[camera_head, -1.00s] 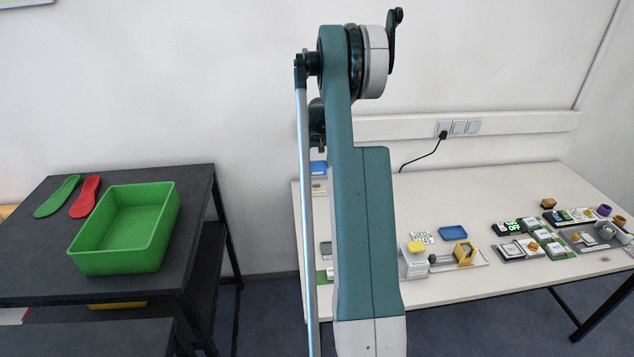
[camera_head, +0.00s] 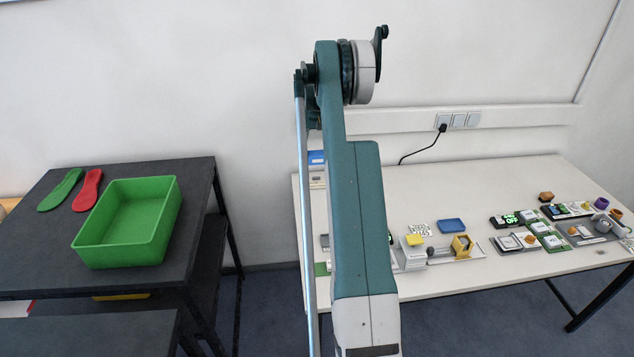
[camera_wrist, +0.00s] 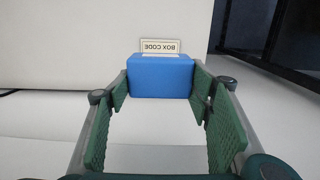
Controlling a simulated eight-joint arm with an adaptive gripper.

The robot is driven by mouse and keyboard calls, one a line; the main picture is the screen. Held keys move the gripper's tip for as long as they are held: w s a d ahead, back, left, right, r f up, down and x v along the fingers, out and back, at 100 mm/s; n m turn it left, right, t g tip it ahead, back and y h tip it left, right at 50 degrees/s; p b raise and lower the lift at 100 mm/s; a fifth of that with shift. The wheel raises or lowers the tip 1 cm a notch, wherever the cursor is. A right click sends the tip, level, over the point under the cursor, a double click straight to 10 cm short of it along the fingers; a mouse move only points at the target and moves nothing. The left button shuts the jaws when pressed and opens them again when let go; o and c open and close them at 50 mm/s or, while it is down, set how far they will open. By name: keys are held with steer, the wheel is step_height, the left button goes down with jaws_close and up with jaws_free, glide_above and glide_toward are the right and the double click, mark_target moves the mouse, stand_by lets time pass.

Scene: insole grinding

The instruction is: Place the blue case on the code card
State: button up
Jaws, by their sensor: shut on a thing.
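The blue case (camera_wrist: 160,76) sits between the green pads of my gripper (camera_wrist: 161,90) in the wrist view, and the gripper is shut on it. A pale card strip lettered BOX CODE (camera_wrist: 160,47), upside down there, shows just beyond the case. The case covers whatever lies under it, so I cannot tell whether it touches the card. In the head view a blue block (camera_head: 316,157), apparently the same case, shows at the back left of the white table, partly behind my arm. My gripper is hidden there.
A green bin (camera_head: 128,222) and red (camera_head: 88,190) and green (camera_head: 61,190) insoles are on the dark table at left.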

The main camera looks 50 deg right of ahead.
steer(key=shift+f, duration=0.1)
glide_above(317, 182)
step_height(317, 182, down, 6)
steer(key=shift+a, duration=0.15)
stand_by(0.3)
steer(key=shift+f, duration=1.9)
steer(key=shift+f+b, duration=0.35)
steer(key=shift+b, duration=0.1)
steer(key=o, duration=1)
steer(key=shift+o, duration=0.2)
steer(key=shift+r, duration=0.15)
